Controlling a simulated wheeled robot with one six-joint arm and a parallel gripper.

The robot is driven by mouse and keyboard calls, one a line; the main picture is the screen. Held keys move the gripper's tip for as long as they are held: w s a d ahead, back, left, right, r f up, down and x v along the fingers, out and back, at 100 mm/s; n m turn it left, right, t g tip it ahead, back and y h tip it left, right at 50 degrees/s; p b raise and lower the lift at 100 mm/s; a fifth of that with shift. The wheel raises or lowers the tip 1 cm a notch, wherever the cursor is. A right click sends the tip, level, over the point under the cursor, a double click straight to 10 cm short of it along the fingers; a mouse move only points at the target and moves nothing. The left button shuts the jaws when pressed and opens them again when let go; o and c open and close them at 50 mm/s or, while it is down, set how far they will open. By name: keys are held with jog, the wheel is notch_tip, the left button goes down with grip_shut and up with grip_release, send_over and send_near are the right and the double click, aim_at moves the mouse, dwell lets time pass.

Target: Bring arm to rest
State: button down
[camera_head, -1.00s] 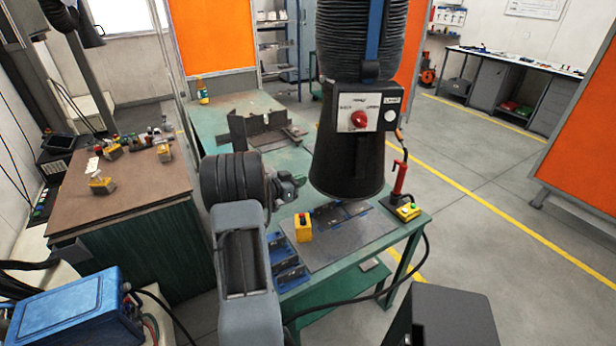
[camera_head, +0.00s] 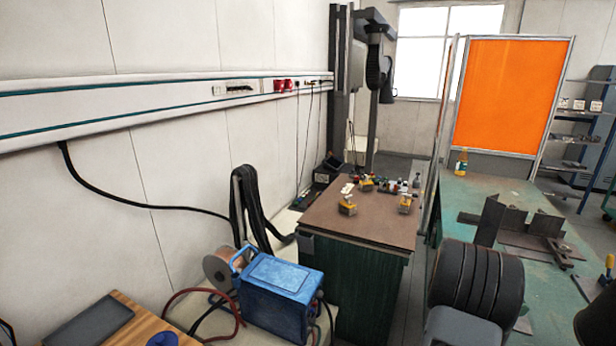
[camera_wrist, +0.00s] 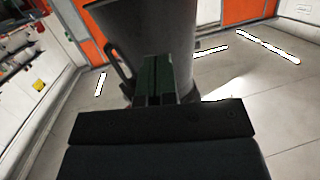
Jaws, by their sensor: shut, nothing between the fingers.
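My gripper (camera_wrist: 164,82) shows in the wrist view, with its two dark fingers together and nothing between them. A large dark grey cone-shaped hood (camera_wrist: 165,35) stands close in front of the fingers; I cannot tell whether they touch it. In the head view my arm shows at the lower right, in front of the green table (camera_head: 480,195), and my gripper is out of the picture.
A brown-topped bench (camera_head: 345,218) with several small yellow items stands in the middle. A blue welding unit (camera_head: 280,285) sits at the lower front. An orange screen (camera_head: 505,95) stands at the back right. The wrist view shows open grey floor (camera_wrist: 265,90).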

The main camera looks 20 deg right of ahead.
jog(key=w+f+n+t, duration=0.5)
jog(key=w+t, duration=0.4)
jog(key=w+a+r+n+t+y, duration=0.1)
jog(key=w+a+n+t+y, duration=0.3)
jog(key=a, duration=0.5)
jog(key=w+a+r+n+t+y, duration=0.1)
jog(key=w+a+n+t+y, duration=0.2)
jog(key=w+a, duration=0.4)
jog(key=s+a+r+n+g+y, duration=0.1)
jog(key=s+a+n, duration=0.3)
jog(key=a, duration=0.6)
jog(key=s+a+r+n+g+y, duration=0.1)
jog(key=s+a+r+n+y, duration=0.2)
jog(key=a, duration=0.8)
jog(key=s+a+r+n+g+y, duration=0.1)
jog(key=s+a+r+n, duration=0.3)
jog(key=a, duration=0.6)
jog(key=shift+s+a+r+n+y, duration=0.2)
jog(key=shift+s+a+n+y, duration=0.4)
jog(key=shift+n, duration=0.6)
